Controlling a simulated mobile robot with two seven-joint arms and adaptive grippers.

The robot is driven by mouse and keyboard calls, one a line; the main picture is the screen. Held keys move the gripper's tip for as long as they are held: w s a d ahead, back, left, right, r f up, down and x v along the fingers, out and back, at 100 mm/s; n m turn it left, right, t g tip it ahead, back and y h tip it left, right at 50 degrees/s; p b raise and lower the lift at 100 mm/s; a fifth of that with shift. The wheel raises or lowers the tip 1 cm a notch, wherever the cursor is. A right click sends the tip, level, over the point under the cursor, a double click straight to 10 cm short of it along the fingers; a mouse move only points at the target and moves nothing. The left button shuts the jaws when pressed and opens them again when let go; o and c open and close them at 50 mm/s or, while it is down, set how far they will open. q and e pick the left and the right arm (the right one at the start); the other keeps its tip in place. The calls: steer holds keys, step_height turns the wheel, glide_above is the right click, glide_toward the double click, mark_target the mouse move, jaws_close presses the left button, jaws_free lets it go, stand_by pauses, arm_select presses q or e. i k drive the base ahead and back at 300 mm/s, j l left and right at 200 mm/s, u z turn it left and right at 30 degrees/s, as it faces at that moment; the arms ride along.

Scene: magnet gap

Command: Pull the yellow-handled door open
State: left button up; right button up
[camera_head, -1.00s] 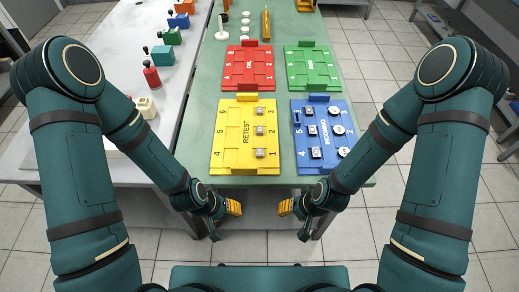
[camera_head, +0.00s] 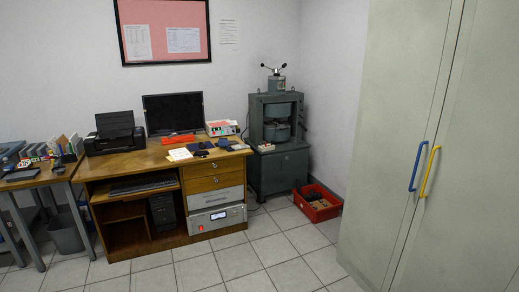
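A tall pale grey-green cabinet fills the right side of the head view. Its right door (camera_head: 465,190) carries a yellow handle (camera_head: 429,171), a vertical bar near the seam. Its left door (camera_head: 385,130) carries a blue handle (camera_head: 417,166) just left of the seam. Both doors look shut. The cabinet's right edge and top are cut off by the frame. Neither of my grippers shows in the view now.
A wooden desk (camera_head: 165,197) with a monitor (camera_head: 173,113) and printer (camera_head: 115,133) stands at the back wall. A green machine (camera_head: 278,135) is in the corner, with a red crate (camera_head: 318,203) on the floor before it. The tiled floor in front is clear.

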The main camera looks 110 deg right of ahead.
mark_target(463, 236)
steer(key=z, duration=5.2)
steer(key=i+l+u, duration=0.15)
steer(key=i+u, duration=0.35)
steer(key=i, duration=0.45)
